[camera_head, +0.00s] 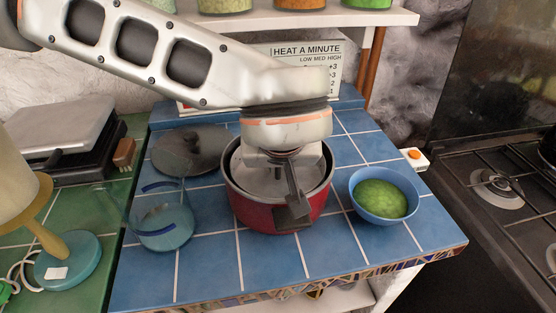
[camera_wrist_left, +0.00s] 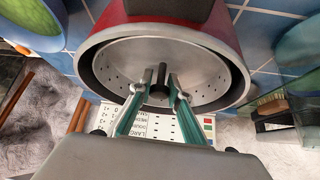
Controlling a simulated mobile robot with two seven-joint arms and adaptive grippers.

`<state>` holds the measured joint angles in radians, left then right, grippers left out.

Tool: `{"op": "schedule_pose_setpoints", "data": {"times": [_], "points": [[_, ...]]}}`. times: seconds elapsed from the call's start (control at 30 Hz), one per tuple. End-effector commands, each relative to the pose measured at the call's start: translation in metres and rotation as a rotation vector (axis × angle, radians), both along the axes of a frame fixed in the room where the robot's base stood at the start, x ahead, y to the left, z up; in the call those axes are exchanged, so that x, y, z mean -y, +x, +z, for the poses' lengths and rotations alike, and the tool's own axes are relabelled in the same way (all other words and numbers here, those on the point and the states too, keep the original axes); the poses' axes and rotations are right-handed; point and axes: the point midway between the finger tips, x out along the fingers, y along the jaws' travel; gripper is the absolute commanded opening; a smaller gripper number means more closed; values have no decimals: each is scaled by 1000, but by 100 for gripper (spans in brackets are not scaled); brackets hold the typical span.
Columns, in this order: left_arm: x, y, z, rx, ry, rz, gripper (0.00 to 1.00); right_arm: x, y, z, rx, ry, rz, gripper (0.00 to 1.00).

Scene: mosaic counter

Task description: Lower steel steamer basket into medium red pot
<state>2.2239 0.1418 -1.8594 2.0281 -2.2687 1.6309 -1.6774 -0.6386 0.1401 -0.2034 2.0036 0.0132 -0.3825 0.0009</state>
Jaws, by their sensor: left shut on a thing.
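The red pot (camera_head: 265,212) stands on the blue tiled counter; in the left wrist view its dark-rimmed opening (camera_wrist_left: 240,80) faces me. The perforated steel steamer basket (camera_head: 252,181) is within the pot's rim, and it also shows in the left wrist view (camera_wrist_left: 125,65). How deep it sits, and whether it touches the pot bottom, I cannot tell. My left gripper (camera_head: 290,203) is above the pot, with its fingers (camera_wrist_left: 160,82) shut on the basket's dark central post. The gripper and wrist hide part of the basket and pot in the head view. My right gripper is not in view.
A blue bowl with green contents (camera_head: 381,198) stands close right of the pot. A clear bluish glass vessel (camera_head: 164,228) stands at left, with a dark round lid (camera_head: 190,149) behind it. A sign (camera_head: 310,62) stands at the back. The front counter is clear.

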Motion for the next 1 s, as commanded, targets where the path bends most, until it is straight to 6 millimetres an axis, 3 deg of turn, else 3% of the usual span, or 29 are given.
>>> {"op": "schedule_pose_setpoints", "data": {"times": [0.87,0.9,0.97,1.0], "points": [[0,0,-8,1,-1,1,0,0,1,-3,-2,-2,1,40],[0,0,-8,1,-1,1,25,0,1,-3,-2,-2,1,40],[0,0,-8,1,-1,1,37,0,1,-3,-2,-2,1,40],[0,0,-8,1,-1,1,37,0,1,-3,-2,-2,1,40]]}}
